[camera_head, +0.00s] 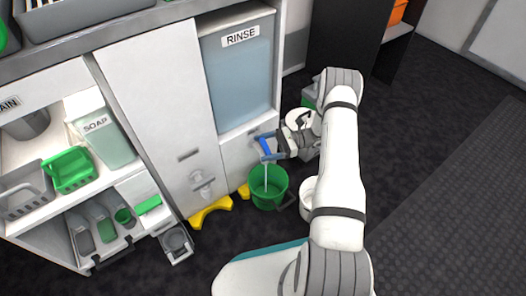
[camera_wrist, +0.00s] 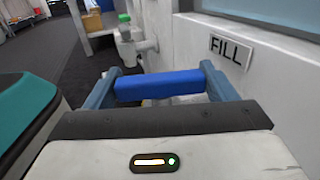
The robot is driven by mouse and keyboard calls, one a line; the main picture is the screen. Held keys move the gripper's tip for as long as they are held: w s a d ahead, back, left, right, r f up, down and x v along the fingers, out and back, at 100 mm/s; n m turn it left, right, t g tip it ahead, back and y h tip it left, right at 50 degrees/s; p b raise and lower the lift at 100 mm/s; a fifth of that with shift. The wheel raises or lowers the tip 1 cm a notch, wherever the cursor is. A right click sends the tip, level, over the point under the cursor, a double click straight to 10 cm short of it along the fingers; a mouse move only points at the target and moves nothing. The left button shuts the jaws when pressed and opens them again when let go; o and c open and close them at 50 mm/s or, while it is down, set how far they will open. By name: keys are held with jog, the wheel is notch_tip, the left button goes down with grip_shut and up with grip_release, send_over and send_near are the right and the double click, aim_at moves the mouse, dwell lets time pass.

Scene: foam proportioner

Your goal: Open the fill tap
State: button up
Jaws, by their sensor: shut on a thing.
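The blue tap lever (camera_head: 264,146) is at the lower front of the white cabinet, below the RINSE tank. In the wrist view the blue lever (camera_wrist: 160,85) lies crosswise between my two blue-grey fingers, beside the FILL label (camera_wrist: 232,50). My gripper (camera_head: 272,152) is shut on the lever; it also shows in the wrist view (camera_wrist: 160,88). A thin pale stream, looking like water, runs from the tap down into a green bucket (camera_head: 268,199) on the floor. The tap body is mostly hidden behind the lever and my gripper.
The RINSE tank (camera_head: 238,75) is above the tap. Yellow blocks (camera_head: 210,212) lie at the cabinet's foot. A shelf with a SOAP container (camera_head: 104,139) is at left. The dark floor at right is clear.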

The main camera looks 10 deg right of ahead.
jog(key=shift+s+f+n+g+h+b, duration=0.15)
jog(key=shift+n+g+h+b, duration=0.25)
jog(key=shift+n+g, duration=0.8)
jog(key=shift+s+f+n+g+h+b, duration=0.15)
jog(key=shift+n+g+b, duration=0.45)
jog(key=shift+g, duration=1.1)
jog(key=shift+r+g, duration=0.15)
jog(key=shift+g, duration=0.15)
jog(key=o, duration=1)
jog(key=shift+r+h, duration=0.1)
jog(key=shift+h, duration=0.15)
jog(key=shift+w, duration=0.1)
